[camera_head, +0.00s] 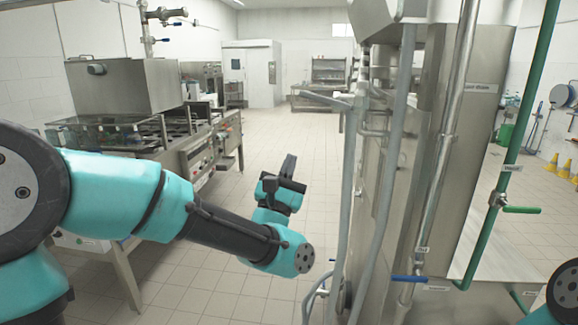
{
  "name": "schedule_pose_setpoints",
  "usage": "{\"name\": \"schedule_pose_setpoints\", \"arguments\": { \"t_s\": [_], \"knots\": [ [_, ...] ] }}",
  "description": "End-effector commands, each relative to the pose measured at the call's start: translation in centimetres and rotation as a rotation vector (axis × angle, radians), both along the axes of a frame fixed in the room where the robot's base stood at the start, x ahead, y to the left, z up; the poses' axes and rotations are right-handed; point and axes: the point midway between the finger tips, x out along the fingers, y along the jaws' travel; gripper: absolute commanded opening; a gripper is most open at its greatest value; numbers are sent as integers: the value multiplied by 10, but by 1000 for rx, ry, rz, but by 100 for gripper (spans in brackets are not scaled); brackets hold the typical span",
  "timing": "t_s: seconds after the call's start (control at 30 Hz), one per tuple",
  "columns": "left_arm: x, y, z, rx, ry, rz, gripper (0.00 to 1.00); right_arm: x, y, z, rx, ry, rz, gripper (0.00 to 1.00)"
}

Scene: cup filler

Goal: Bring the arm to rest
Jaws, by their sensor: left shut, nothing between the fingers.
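My left arm comes in from the left, teal and black, and reaches across the lower middle of the view. My left gripper (289,164) is the dark piece at the far end of the wrist, pointing up. It is shut with nothing held, over the open aisle floor and left of the steel machine. It touches nothing that I can see. Only a small teal and black part of my right arm shows at the bottom right corner; its gripper is out of the picture.
A steel machine (465,150) with grey and green pipes (533,75) stands right of the left arm. Yellow cones (565,167) stand far right.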

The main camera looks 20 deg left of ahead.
Motion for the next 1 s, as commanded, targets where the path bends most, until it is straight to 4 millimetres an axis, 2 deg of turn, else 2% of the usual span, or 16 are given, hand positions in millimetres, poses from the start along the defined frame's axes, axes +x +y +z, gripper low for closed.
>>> {"name": "schedule_pose_setpoints", "arguments": {
  "t_s": [0.47, 0.57, 0.63, 0.77, 0.87, 1.0],
  "knots": [
    [-1, 0, -2, 2, 1, 1, 0, 0, 0, 0, 0, 0, 0, 42],
    [3, 0, -9, 27, 20, 15, 0, 0, 0, 0, 0, 0, 0, 42],
    [9, -1, -22, 72, 56, 38, 0, 0, 0, 0, 0, 0, 0, 42],
    [28, -3, -67, 232, 172, 108, 0, 0, 0, 0, 0, 0, 0, 42],
    [44, -4, -118, 418, 290, 167, 0, 0, 0, 0, 0, 0, 0, 42],
    [58, -1, -198, 711, 453, 217, 0, 0, 0, 0, 0, 0, 0, 42]
  ]
}}
